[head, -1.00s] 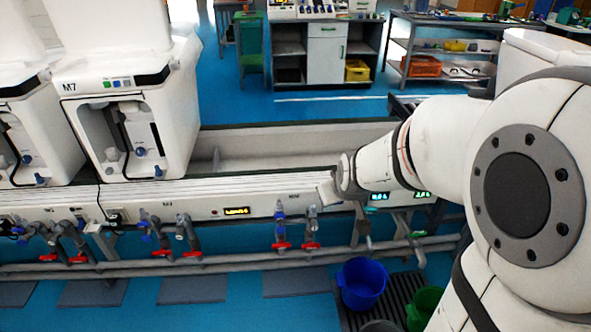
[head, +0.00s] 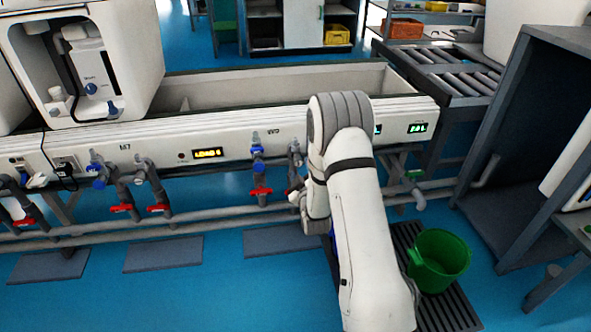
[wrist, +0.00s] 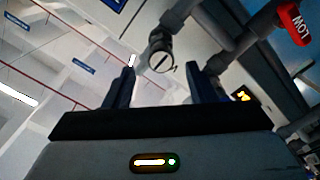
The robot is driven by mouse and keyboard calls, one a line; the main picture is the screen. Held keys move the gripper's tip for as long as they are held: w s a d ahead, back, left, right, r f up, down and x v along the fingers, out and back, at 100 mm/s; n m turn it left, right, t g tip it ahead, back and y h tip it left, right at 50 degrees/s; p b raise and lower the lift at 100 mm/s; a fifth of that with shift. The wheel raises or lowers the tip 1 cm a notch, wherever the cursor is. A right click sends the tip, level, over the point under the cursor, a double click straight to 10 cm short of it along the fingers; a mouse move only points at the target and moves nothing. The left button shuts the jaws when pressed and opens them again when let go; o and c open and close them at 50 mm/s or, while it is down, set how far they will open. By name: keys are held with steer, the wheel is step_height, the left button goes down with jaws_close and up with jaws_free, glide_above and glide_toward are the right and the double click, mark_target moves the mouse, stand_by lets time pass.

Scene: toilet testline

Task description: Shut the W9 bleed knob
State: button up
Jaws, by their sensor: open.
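The W9 station (head: 272,133) is on the white rail in the head view. Its left pipe has a blue fitting and a red handle (head: 261,191). Its right pipe (head: 295,155) is partly covered by my arm. My gripper (wrist: 160,70) is open, with its two dark fingers apart in the wrist view. A round grey knob-like end with a dark slot line (wrist: 161,55) shows between and just beyond the fingertips. I cannot tell whether they touch it. In the head view my gripper is mostly hidden beside the right pipe.
M7's pipes with red handles (head: 122,208) are to the left. A green bucket (head: 438,258) stands on a grate at right. Long grey pipes (head: 200,232) run below the rail.

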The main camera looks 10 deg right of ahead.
mark_target(297, 158)
steer(key=w+b, duration=0.2)
steer(key=w, duration=0.5)
steer(key=shift+w+f, duration=0.15)
steer(key=shift+w, duration=0.2)
